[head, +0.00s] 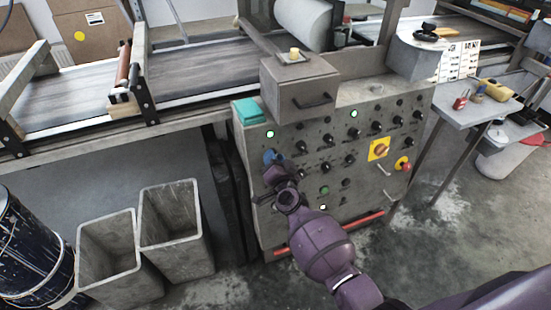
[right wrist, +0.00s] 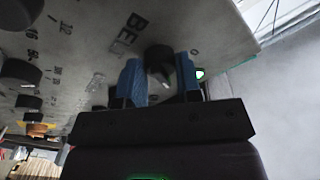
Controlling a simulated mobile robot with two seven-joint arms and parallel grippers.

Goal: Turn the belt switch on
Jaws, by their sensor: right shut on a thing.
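The grey control panel (head: 340,150) stands below the conveyor, covered with several black knobs and lamps. My right gripper (head: 272,157) reaches the panel's upper left part, its blue fingertips against the face. In the right wrist view the gripper (right wrist: 160,80) is shut on the black belt switch (right wrist: 158,55), one blue finger on each side. In the head view the gripper hides this knob. My left gripper is not in view.
A lit lamp (head: 270,134) sits just above the gripper. Other knobs (head: 302,147) are close on the right, with a yellow-backed switch (head: 379,149) and a red button (head: 403,163) further right. Two grey bins (head: 170,225) stand at left on the floor.

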